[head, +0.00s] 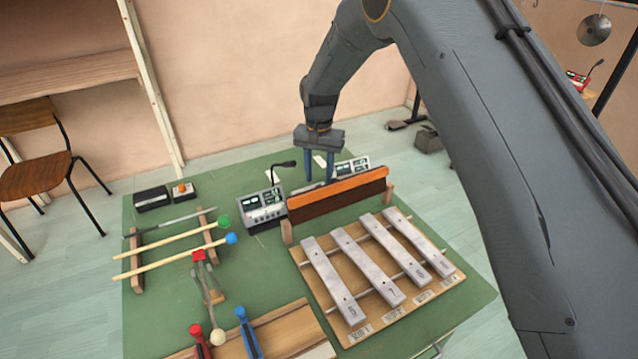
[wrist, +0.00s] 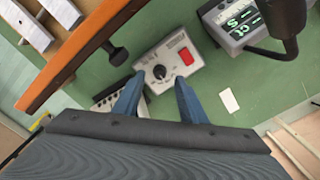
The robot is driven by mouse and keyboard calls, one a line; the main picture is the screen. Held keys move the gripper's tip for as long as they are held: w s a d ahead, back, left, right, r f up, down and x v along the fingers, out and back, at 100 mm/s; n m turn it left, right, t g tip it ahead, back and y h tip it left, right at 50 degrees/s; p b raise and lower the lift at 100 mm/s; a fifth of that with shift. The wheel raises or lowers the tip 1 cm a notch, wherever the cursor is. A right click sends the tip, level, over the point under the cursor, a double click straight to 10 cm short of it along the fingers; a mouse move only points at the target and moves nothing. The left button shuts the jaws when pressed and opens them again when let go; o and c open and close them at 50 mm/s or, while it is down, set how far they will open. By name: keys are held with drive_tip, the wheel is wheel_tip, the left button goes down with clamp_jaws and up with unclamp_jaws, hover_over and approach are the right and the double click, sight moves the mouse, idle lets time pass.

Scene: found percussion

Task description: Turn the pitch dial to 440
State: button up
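In the wrist view a light grey box carries a round black dial (wrist: 159,72) and a red switch (wrist: 186,56). The scale marks around the dial are too small to read, so I cannot tell where it points. My gripper (wrist: 158,82) is open, with its two blue fingers apart and the dial showing just beyond and between their tips. I cannot tell whether a finger touches it. In the head view my gripper (head: 319,178) hangs pointing down behind the orange-topped board (head: 338,197); the dial is hidden there.
The board stands upright close to my fingers. A display unit with a microphone (head: 262,207) is left of it; in the wrist view a display (wrist: 240,22) is at upper right. Metal bars (head: 366,262), mallets (head: 170,240) and tools fill the front of the green table.

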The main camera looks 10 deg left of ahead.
drive_tip(key=shift+r+b, duration=0.55)
drive_tip(key=shift+r, duration=1.8)
